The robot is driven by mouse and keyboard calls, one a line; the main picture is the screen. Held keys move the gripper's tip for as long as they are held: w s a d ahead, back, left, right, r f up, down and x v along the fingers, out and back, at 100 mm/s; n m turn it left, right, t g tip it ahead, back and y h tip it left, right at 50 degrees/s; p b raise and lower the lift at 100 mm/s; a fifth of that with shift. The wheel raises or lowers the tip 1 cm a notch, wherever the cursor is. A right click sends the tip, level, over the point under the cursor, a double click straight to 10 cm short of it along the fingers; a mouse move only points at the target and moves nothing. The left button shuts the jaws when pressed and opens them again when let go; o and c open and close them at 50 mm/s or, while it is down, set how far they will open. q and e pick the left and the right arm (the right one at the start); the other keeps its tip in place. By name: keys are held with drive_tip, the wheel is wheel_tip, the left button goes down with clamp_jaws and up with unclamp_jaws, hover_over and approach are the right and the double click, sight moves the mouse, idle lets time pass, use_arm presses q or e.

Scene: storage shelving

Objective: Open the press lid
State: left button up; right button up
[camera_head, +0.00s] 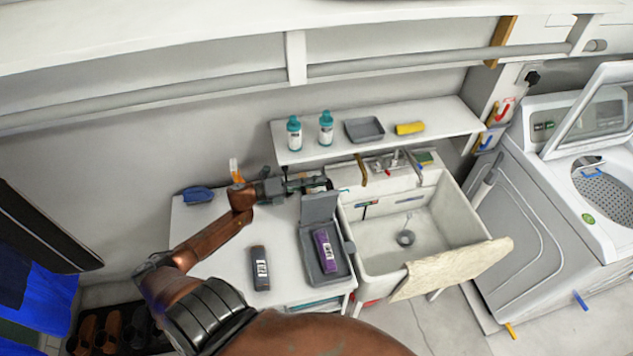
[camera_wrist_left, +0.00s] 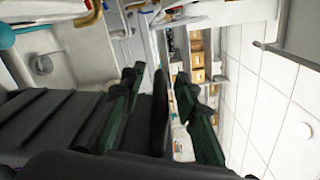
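The press is a grey box at the right end of the white table. Its lid (camera_head: 319,208) stands raised at the back, above the open base (camera_head: 310,262). A purple item with a white label (camera_head: 325,250) lies in the base. My left gripper (camera_head: 318,185) is at the top rear edge of the raised lid; contact is unclear. In the left wrist view the left gripper's green-black fingers (camera_wrist_left: 158,76) are apart, with a dark slab-like shape (camera_wrist_left: 160,115) between them that I cannot identify. My right gripper is not in view.
A dark labelled bottle (camera_head: 260,268) lies on the white table (camera_head: 205,240), left of the press. A blue object (camera_head: 197,195) is at the table's back left. A sink (camera_head: 410,235) adjoins on the right. A shelf (camera_head: 450,118) with bottles (camera_head: 294,133) hangs above.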

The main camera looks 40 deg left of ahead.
use_arm(q)
drive_tip(key=shift+s, duration=0.1)
drive_tip(key=v, duration=1.1)
drive_tip(key=shift+s+a, duration=0.25)
drive_tip(key=shift+s, duration=0.1)
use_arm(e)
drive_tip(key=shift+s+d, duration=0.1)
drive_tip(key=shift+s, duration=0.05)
